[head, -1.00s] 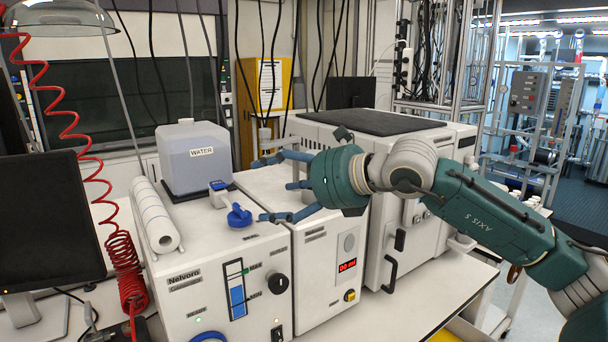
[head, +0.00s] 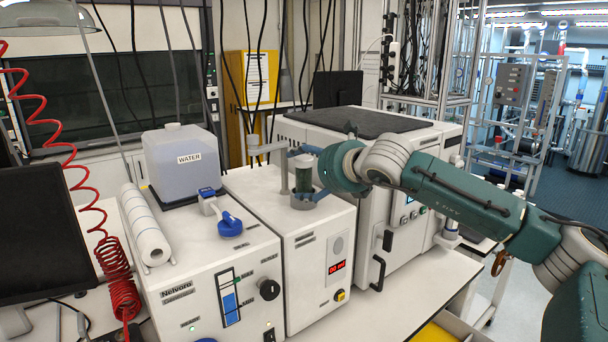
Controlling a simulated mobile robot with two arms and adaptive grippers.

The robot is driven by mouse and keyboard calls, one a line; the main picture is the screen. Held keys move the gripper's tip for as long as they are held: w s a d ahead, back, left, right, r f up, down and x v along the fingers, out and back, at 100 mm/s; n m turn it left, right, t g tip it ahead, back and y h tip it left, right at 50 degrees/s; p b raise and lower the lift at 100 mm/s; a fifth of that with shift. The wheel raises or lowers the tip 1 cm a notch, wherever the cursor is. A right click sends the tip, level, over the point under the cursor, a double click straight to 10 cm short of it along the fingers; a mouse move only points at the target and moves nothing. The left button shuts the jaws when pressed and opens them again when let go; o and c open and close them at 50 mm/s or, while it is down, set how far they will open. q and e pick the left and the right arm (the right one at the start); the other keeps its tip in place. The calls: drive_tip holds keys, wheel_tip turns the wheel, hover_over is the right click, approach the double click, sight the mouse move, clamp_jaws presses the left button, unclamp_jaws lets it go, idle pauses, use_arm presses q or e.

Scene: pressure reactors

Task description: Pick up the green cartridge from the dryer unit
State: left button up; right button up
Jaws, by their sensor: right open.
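A dark green cylindrical cartridge (head: 304,177) stands upright on top of the white unit with a red display (head: 318,266), beside a thin grey post. My right gripper (head: 287,170) reaches in from the right at the cartridge's height, its palm just right of it. Its fingers are open, one stretching past behind the cartridge and another low near its base. I cannot tell whether they touch it. My left gripper is not in view.
The Nelvoro unit (head: 192,290) with a blue-capped fitting (head: 229,224) and a paper roll (head: 147,228) stands left. A larger white machine (head: 405,240) stands close on the right.

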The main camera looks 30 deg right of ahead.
drive_tip(key=shift+x, duration=1.2)
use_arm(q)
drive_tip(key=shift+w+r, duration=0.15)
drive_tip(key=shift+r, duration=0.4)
use_arm(e)
drive_tip(key=shift+s, duration=0.15)
drive_tip(key=c, duration=0.5)
drive_tip(key=shift+r, duration=0.1)
drive_tip(key=c, duration=1)
drive_tip(key=shift+o, duration=0.2)
